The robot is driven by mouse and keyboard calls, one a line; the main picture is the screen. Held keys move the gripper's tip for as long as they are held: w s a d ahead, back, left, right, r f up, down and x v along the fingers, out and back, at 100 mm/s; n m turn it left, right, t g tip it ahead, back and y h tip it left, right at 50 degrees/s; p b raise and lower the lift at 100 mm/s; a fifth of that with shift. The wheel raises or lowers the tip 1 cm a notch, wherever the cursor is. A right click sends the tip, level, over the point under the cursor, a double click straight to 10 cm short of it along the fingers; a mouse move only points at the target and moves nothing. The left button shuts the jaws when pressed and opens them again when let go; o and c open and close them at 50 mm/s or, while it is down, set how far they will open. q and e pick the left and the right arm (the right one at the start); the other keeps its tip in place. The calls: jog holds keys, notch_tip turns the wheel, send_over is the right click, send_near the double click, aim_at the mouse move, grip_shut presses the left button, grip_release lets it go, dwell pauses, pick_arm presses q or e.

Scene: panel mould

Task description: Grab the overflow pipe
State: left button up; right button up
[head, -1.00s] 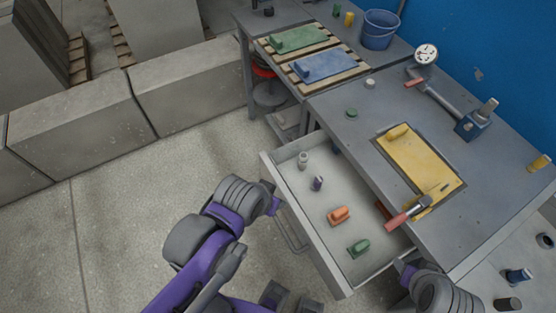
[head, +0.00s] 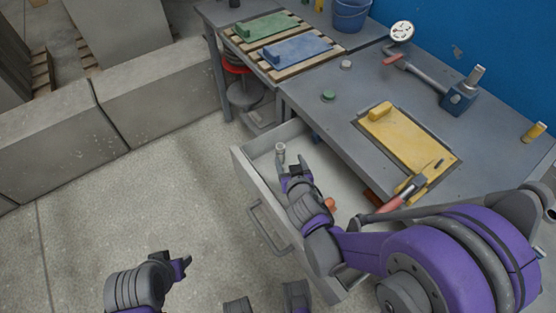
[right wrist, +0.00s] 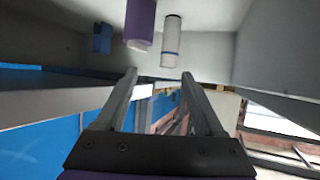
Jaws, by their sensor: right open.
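A small pale grey cylinder with a ring (head: 281,150) stands in the far-left corner area of the open drawer (head: 262,188). It fits the overflow pipe best, though I cannot be sure. It also shows in the right wrist view (right wrist: 171,42), beside a purple cylinder (right wrist: 141,25). My right gripper (head: 293,166) is open and empty over the drawer, close to the pale cylinder but apart from it. In the right wrist view its fingers (right wrist: 159,75) point towards both cylinders. My left gripper (head: 182,267) is over the floor at lower left; its jaws are unclear.
An orange piece (head: 330,204) in the drawer is partly covered by my right arm. On the bench are a yellow panel (head: 408,146), a hammer-like tool (head: 400,196), a dial gauge (head: 402,33) and a blue clamp block (head: 459,98).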

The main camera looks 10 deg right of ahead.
aim_at(281, 152)
jog(key=shift+w+a+f+t+y+b, duration=0.15)
jog(key=shift+w+a+f+b, duration=0.15)
jog(key=shift+f, duration=0.25)
jog(key=shift+w+a+f+t+y+b, duration=0.1)
jog(key=shift+w+a+f+t+y, duration=0.1)
jog(key=shift+a+f, duration=0.25)
jog(key=shift+w+f, duration=0.2)
jog(key=shift+f, duration=0.05)
jog(key=x, duration=0.4)
jog(key=r+x, duration=0.1)
jog(key=x, duration=0.2)
jog(key=shift+w+d+f+b, duration=0.1)
jog(key=shift+w+d+b, duration=0.15)
jog(key=shift+b, duration=0.15)
grip_shut()
